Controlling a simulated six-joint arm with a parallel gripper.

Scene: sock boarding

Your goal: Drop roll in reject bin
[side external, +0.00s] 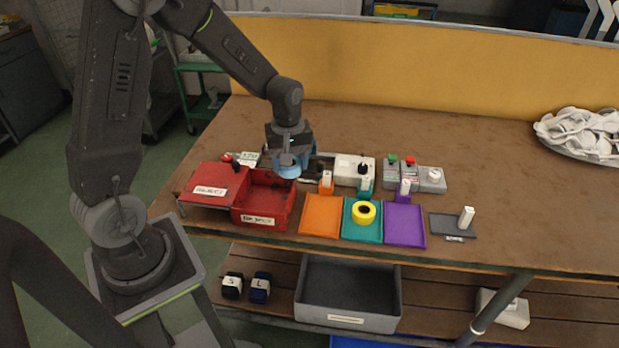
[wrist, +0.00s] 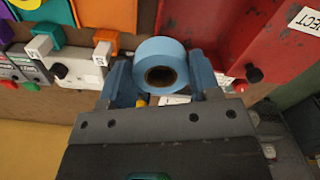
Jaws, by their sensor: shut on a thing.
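My gripper (wrist: 160,82) is shut on a light blue roll (wrist: 160,50), with one finger on each side of it in the wrist view. In the side external view the blue roll (side external: 287,166) is held above the back right part of the red reject bin (side external: 283,212). The bin has a white label on its front and a red lid marked REJECT (side external: 215,180) at its left.
Right of the bin are orange (side external: 320,222), teal (side external: 361,232) and purple (side external: 405,228) trays. A yellow roll (side external: 364,211) lies on the teal tray. Control boxes (side external: 350,168) stand behind the trays. White fabric (side external: 580,130) lies at the far right. The table's middle right is clear.

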